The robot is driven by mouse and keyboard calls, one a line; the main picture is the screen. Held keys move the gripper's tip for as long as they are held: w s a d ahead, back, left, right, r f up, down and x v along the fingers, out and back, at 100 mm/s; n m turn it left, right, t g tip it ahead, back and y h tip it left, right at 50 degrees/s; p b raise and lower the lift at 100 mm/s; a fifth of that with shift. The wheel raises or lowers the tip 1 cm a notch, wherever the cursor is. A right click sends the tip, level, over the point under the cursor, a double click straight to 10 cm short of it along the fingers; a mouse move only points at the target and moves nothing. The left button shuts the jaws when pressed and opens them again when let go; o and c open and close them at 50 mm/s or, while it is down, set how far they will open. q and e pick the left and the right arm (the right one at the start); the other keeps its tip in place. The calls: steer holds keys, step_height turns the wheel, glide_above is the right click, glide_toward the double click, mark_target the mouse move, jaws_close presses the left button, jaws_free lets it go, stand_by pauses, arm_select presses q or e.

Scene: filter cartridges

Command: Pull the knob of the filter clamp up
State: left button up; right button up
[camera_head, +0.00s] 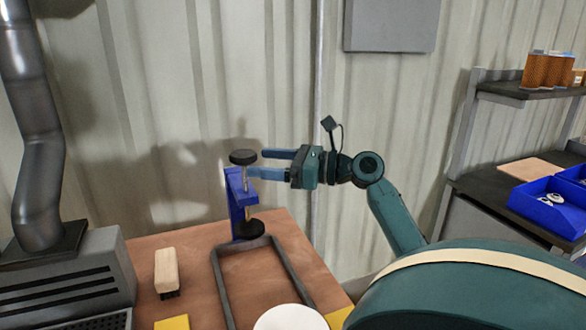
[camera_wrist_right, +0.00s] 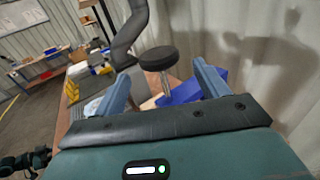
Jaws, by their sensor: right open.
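The filter clamp (camera_head: 238,192) is a blue bracket standing at the back of the brown table. It has a round black knob (camera_head: 243,157) on top of a thin metal stem and a black round part (camera_head: 249,229) lower down. My right gripper (camera_head: 257,163) reaches in from the right, its two blue fingers open and pointing at the knob. In the right wrist view the knob (camera_wrist_right: 158,58) shows beyond and between the open fingers (camera_wrist_right: 161,71). Nothing is held, and I cannot tell whether a finger touches the knob or stem.
A grey frame (camera_head: 222,290) lies on the table in front of the clamp. A brush (camera_head: 166,271) and a white round thing (camera_head: 291,318) are nearby. A grey machine with a duct (camera_head: 38,190) stands left. The corrugated wall is close behind; shelves with blue bins (camera_head: 550,207) are right.

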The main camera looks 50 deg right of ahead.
steer(key=v, duration=0.6)
steer(key=shift+s, duration=0.1)
stand_by(0.5)
